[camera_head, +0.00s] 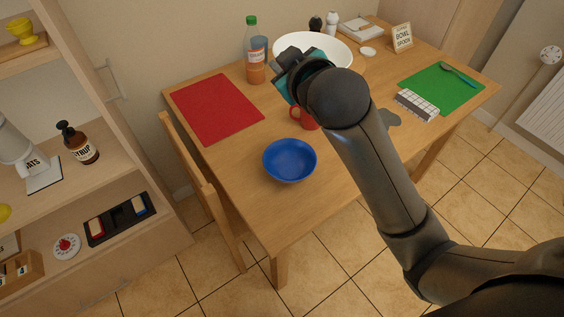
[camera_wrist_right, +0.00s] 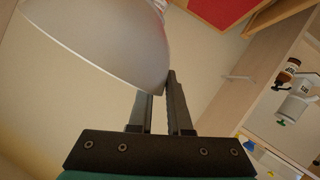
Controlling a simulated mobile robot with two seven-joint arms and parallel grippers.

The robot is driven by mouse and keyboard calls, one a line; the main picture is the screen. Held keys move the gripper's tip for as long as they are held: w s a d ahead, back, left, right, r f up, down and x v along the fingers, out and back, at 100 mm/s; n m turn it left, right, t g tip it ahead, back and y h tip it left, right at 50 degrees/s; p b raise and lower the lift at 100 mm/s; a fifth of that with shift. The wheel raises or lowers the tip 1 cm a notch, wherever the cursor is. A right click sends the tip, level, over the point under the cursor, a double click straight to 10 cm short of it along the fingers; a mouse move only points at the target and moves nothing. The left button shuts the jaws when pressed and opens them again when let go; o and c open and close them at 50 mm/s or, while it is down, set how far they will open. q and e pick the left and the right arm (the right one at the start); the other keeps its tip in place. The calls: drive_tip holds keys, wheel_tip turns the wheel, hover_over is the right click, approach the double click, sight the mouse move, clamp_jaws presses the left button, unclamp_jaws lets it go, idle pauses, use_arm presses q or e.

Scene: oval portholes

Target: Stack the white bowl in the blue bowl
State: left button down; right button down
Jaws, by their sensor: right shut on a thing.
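The blue bowl (camera_head: 290,160) stands upright and empty near the table's front left edge. The white bowl (camera_head: 335,48) is at the back of the table in the head view, partly hidden by my right gripper (camera_head: 288,65). My right gripper (camera_wrist_right: 163,95) is shut on the white bowl's rim. The white bowl (camera_wrist_right: 105,40) fills the upper left of the right wrist view, its outer side showing. It appears to be held above the table, but the gap beneath is hidden. My left gripper is not in view.
A red mug (camera_head: 304,119) stands behind the blue bowl, partly hidden by my right arm. An orange bottle (camera_head: 255,60) stands left of the white bowl. A red mat (camera_head: 215,106) and a green mat (camera_head: 445,92) lie on the table (camera_head: 235,165). A chair (camera_head: 205,190) stands at the left edge.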

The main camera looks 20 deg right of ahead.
wheel_tip(320, 180, down, 5)
drive_tip(key=a+n+p, duration=0.1)
drive_tip(key=a, duration=0.1)
drive_tip(key=y+b, duration=0.1)
drive_tip(key=b, duration=0.4)
hover_over(270, 171)
drive_tip(key=shift+n, duration=0.3)
wheel_tip(270, 171, down, 18)
drive_tip(key=shift+f, duration=0.2)
drive_tip(key=shift+f+b, duration=0.7)
drive_tip(key=shift+f, duration=1.65)
drive_tip(key=shift+f+b, duration=0.35)
drive_tip(key=shift+f, duration=0.25)
drive_tip(key=c, duration=0.8)
unclamp_jaws()
drive_tip(key=shift+d+f, duration=0.1)
drive_tip(key=shift+c, duration=0.2)
